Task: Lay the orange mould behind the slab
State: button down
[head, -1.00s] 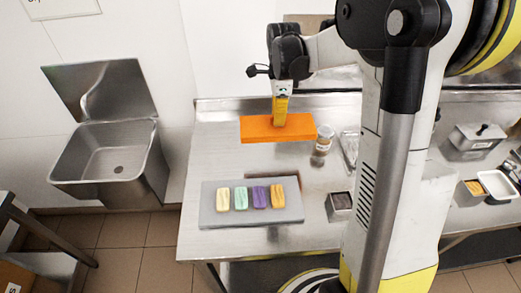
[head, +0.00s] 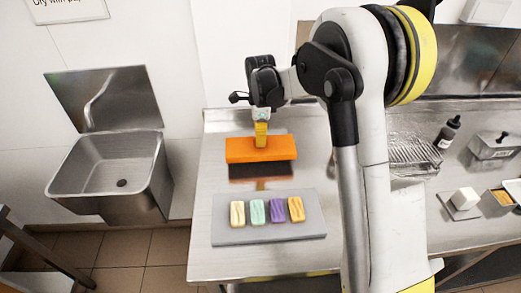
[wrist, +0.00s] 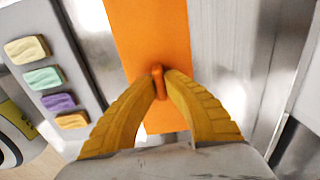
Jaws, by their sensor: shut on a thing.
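The orange mould (head: 238,151) is a flat orange block behind the grey slab (head: 270,235), seen from the head. My gripper (head: 261,143) is above it with its yellow fingers shut on a raised part of the mould's top. In the wrist view my fingertips (wrist: 159,76) close around a small orange handle in the middle of the mould (wrist: 155,30). The slab bears a row of several coloured bars and also shows in the wrist view (wrist: 78,55). A dark shadow lies on the table in front of the mould; whether the mould touches the table is hard to tell.
The steel table (head: 218,185) is clear around the mould and left of the slab. A sink (head: 110,170) is on the wall at left. A wire rack (head: 415,153), a dark bottle (head: 448,132) and a white block (head: 465,198) are at right.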

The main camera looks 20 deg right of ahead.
aim_at(260, 148)
jog(key=shift+f+b, duration=0.6)
jog(key=shift+f, duration=1.35)
jog(key=shift+f, duration=0.1)
jog(key=shift+f, duration=0.15)
jog(key=c, duration=1.6)
grip_release()
